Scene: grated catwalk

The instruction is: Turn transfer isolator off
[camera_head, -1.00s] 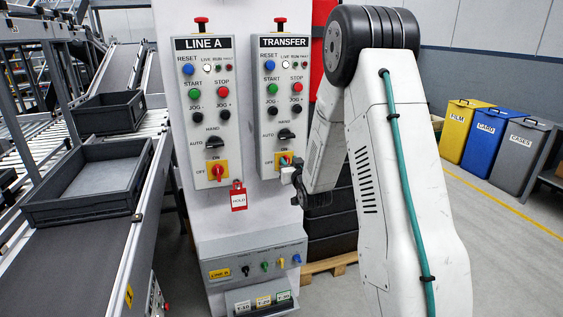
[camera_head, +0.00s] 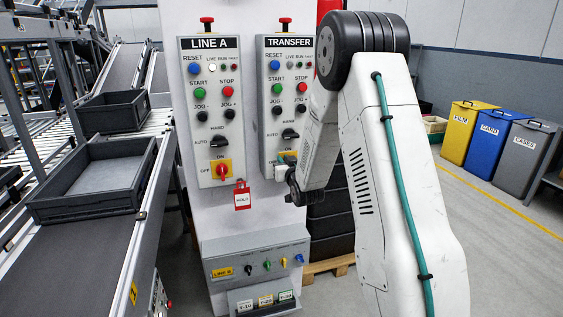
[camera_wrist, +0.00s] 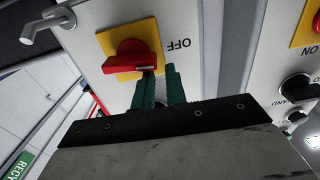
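The transfer isolator is a red rotary handle (camera_wrist: 131,61) on a yellow plate (camera_wrist: 120,37), seen upside down in the wrist view. The handle lies across the plate, its marked end towards the OFF label. My gripper (camera_wrist: 161,70) has two green fingers with a narrow gap between them. Their tips are at the handle's marked end; nothing shows held between them, and contact cannot be told. In the head view my gripper (camera_head: 284,161) covers most of the isolator on the TRANSFER panel (camera_head: 286,85).
The LINE A panel (camera_head: 211,80) stands close on the left, with its own red isolator handle (camera_head: 221,172) upright and a red HOLD tag (camera_head: 242,196) below. A lower switch box (camera_head: 254,262) juts out beneath. Open floor lies to the right.

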